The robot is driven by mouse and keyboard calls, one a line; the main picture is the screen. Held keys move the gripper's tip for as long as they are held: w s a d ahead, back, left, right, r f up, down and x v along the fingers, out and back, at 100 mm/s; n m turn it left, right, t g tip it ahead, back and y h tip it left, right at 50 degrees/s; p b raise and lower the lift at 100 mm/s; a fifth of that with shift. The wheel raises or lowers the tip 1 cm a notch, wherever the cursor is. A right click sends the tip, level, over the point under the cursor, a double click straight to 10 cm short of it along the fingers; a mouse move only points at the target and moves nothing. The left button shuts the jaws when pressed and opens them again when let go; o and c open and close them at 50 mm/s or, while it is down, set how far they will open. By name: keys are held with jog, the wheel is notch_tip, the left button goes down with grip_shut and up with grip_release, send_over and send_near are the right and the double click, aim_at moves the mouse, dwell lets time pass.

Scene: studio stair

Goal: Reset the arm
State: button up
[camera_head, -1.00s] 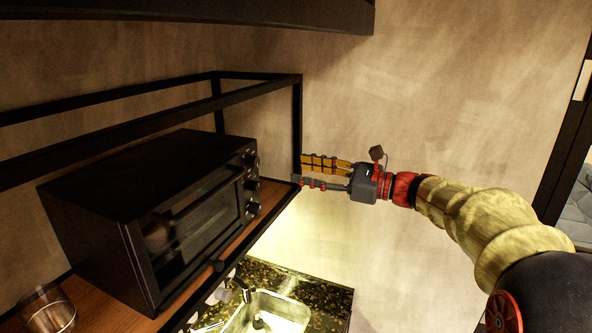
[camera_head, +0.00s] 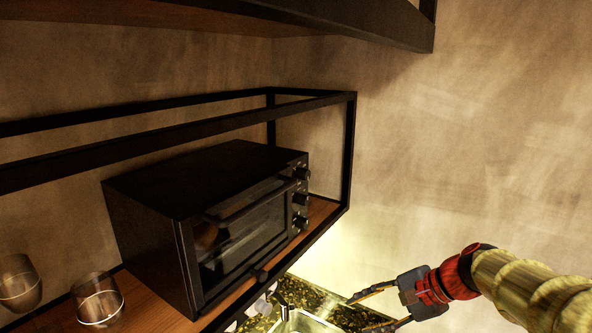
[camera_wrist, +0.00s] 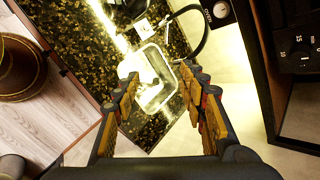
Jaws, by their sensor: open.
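My gripper (camera_head: 372,308) is at the lower right of the head view, in front of the pale wall and to the right of the shelf. Its two fingers are spread apart. In the wrist view the open fingers (camera_wrist: 162,92) show with nothing held between them. Below them in that view are the sink (camera_wrist: 153,78) and the dark speckled counter (camera_wrist: 88,38). The gripper looks clear of the shelf and the oven.
A black toaster oven (camera_head: 252,232) stands on the wooden shelf (camera_head: 322,210) inside a black frame (camera_head: 351,150). Glasses (camera_head: 98,300) stand at the shelf's left end. The wall at right is bare.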

jog(key=s+d+f+n+h+b, duration=0.1)
jog(key=s+f+n+h+b, duration=0.2)
jog(key=s+f+n+b, duration=0.3)
jog(key=s+d+f+n+t+h+b, duration=0.1)
jog(key=s+f+n+h+b, duration=0.3)
jog(key=s+f+b, duration=1)
jog(key=shift+s+d+f+n, duration=0.4)
jog(key=shift+s+f+n, duration=0.45)
jog(key=shift+n, duration=0.15)
